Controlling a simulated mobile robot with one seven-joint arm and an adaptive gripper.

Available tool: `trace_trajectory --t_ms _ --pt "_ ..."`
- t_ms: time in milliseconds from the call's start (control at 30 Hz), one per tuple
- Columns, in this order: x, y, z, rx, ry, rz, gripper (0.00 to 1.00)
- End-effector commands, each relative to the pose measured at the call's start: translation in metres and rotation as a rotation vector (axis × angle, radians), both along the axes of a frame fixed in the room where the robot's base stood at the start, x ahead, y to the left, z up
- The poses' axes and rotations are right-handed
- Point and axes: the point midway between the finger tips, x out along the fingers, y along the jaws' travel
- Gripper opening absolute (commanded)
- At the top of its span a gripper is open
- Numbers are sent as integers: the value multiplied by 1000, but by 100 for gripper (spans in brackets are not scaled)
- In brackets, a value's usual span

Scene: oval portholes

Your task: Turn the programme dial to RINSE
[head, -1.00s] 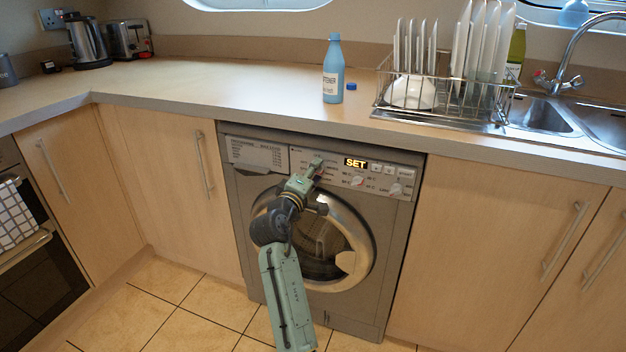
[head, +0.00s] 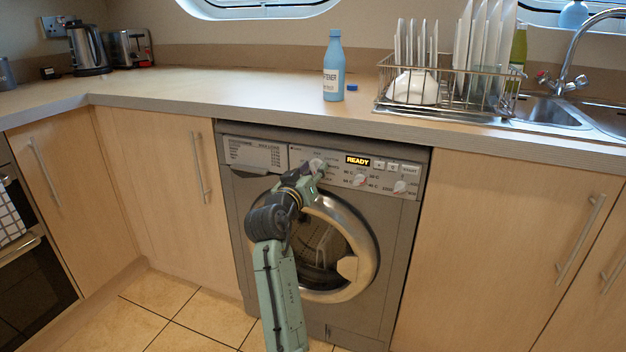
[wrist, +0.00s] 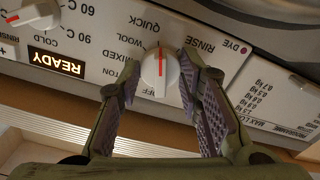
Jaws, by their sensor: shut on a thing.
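The programme dial (wrist: 160,72) is a white round knob with a red line, shown upside down in the wrist view. The RINSE label (wrist: 202,46) is at upper right. My gripper (wrist: 158,78) is shut on the dial, one finger at each side. In the head view the dial (head: 318,166) shows at my gripper's tip, on the washing machine (head: 232,215). The display (head: 358,160) reads READY.
Two other knobs (head: 360,180) (head: 401,187) and small buttons (head: 393,168) sit right of the programme dial. On the worktop are a blue bottle (head: 333,75) and a dish rack (head: 450,112).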

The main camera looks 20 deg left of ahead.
Motion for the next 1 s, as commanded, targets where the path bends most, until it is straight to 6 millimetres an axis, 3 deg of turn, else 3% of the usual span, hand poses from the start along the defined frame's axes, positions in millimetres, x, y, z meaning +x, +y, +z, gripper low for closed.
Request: trace_trajectory --t_ms 600,1000 --pt "0 1 -4 550 -18 1 5" --pt "0 1 -1 733 -24 0 5"
